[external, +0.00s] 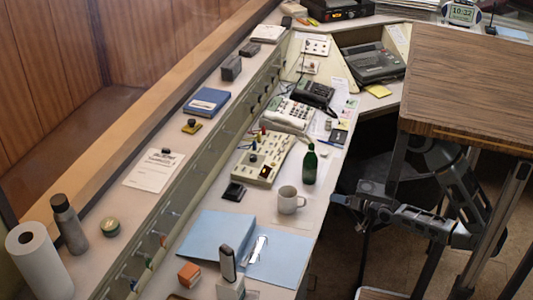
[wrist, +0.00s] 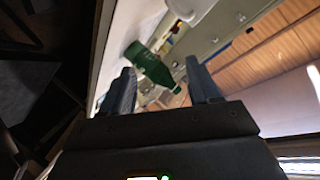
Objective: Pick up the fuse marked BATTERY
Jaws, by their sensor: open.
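No fuse with a readable BATTERY marking can be made out in either view. Small orange and yellow pieces (external: 287,21) lie at the far end of the upper ledge, too small to identify. My gripper (external: 347,207) is open and empty beside the desk's right edge, to the right of the white mug. In the wrist view my gripper (wrist: 162,75) has its two fingers spread, with the green bottle showing beyond and between them, apart from them.
The green bottle (external: 310,165) and white mug (external: 288,200) stand near the desk edge. Behind are a beige key panel (external: 262,160) and telephones (external: 312,93). A blue folder (external: 215,235) lies in front. A wooden-topped table (external: 470,90) stands above my arm at right.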

